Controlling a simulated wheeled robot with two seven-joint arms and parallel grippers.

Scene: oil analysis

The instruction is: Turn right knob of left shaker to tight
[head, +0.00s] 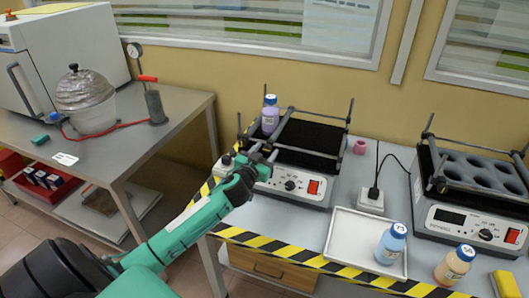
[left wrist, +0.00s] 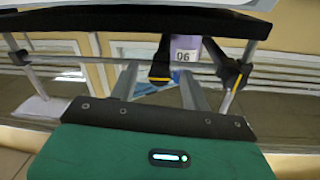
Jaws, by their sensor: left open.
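The left shaker (head: 322,140) stands on the bench in the head view, with a black platform, metal posts and crossbars. Its front panel has a black dial (head: 290,185) and a red switch (head: 313,187). My left gripper (head: 262,158) is at the platform's front left corner and covers part of the bar there. In the left wrist view, a black knob with a yellow line (left wrist: 160,75) shows between the open grey fingers (left wrist: 160,85). Another black knob (left wrist: 235,73) is at the right, beside a post. I cannot tell whether the fingers touch the nearer knob. My right gripper is out of view.
A purple bottle (head: 270,116) stands on the left shaker, labelled 06 in the left wrist view (left wrist: 185,50). A white tray (head: 345,238) holds another bottle (head: 391,243). An orange bottle (head: 454,265) stands near the bench edge. The right shaker (head: 465,222) is at the right.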

